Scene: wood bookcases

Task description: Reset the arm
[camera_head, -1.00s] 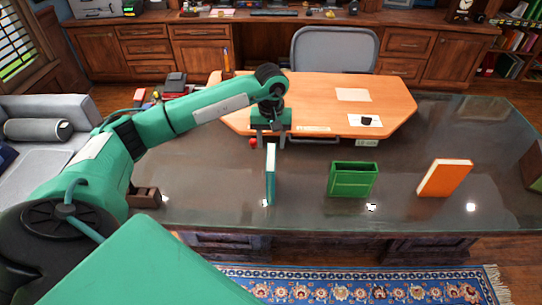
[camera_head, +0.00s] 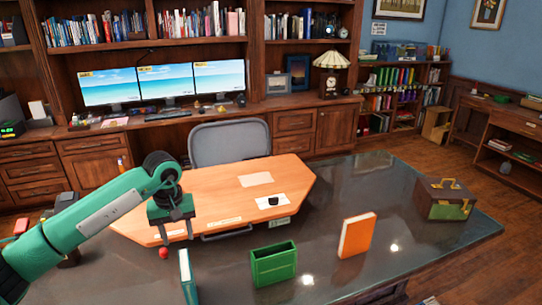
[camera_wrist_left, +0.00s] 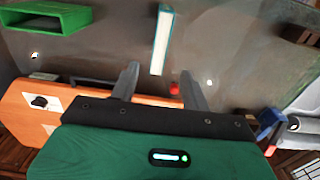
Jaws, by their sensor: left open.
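My left gripper (camera_head: 176,232) is open and empty above the dark glass-topped desk. In the head view it hangs just behind an upright teal book (camera_head: 187,277). In the left wrist view its two fingers (camera_wrist_left: 160,72) are spread apart, and the book (camera_wrist_left: 162,40) shows beyond them with its white page edge. No finger touches the book there. My right gripper is out of view.
On the desk (camera_head: 225,285) stand a green open box (camera_head: 274,265), an orange book (camera_head: 356,236) and a brown-green chest (camera_head: 443,200). An orange tabletop (camera_head: 225,190) lies behind the gripper, with a grey chair (camera_head: 230,143) behind it. A small red ball (camera_head: 163,253) is near the gripper.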

